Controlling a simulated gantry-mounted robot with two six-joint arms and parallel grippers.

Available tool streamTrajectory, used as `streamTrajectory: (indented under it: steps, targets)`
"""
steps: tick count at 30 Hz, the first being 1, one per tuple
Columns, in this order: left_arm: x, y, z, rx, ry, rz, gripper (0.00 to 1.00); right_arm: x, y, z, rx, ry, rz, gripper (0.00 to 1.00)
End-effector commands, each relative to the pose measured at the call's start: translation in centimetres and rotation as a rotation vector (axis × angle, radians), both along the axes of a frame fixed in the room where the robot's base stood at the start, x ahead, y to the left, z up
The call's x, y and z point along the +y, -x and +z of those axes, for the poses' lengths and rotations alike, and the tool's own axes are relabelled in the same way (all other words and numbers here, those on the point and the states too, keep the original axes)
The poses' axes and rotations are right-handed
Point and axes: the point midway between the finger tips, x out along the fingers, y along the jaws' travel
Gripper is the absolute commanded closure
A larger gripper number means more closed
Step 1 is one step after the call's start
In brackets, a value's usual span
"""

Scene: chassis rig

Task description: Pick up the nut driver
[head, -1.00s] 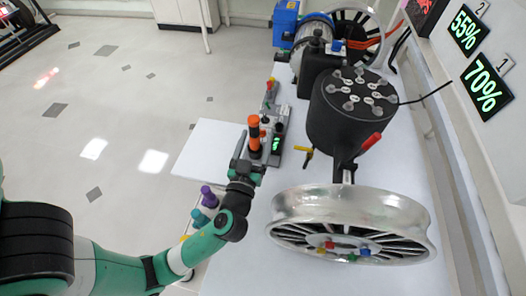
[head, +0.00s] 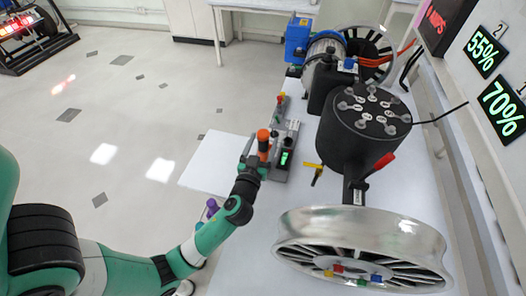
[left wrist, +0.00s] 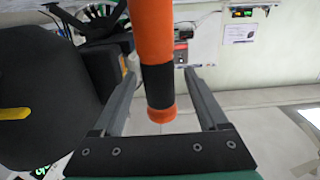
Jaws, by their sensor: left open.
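The nut driver (head: 263,138), with an orange and black handle, stands in the tool rack on the table in the head view. In the left wrist view its handle (left wrist: 156,75) hangs between the two fingers, with clear gaps on both sides. My left gripper (head: 258,153) is open around or right beside the handle, and its fingers do not appear to press on it. The shaft of the driver is hidden in the head view. My right gripper is in neither view.
The rack (head: 288,150) has a green display and other tools. A black cylindrical hub (head: 350,140) and a silver wheel rim (head: 365,230) stand to the right. A purple-capped item (head: 212,205) is near my left forearm. A white board (head: 205,165) extends left.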

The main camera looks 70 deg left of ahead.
Motion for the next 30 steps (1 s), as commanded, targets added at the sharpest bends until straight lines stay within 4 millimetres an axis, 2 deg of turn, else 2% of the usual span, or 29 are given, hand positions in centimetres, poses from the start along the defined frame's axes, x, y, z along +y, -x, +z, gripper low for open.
streamTrajectory:
  steps: [4, 12, 14, 25, 30]
  targets:
    - [1.9, -1.6, -0.3, -0.001, 0.001, 0.003, 0.24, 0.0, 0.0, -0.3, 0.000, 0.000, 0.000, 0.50]
    - [2.4, -2.0, -0.3, -0.001, 0.001, 0.000, 0.24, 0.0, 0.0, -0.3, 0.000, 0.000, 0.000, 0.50]
    - [2.4, -2.0, -0.3, -0.001, 0.001, 0.000, 0.33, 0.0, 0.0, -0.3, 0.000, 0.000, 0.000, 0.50]
    - [2.3, -2.0, -0.3, 0.000, 0.000, 0.000, 1.00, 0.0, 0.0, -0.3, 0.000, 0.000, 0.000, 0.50]
    - [2.3, -2.0, -0.3, 0.000, 0.000, 0.000, 1.00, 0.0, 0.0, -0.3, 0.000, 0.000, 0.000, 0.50]
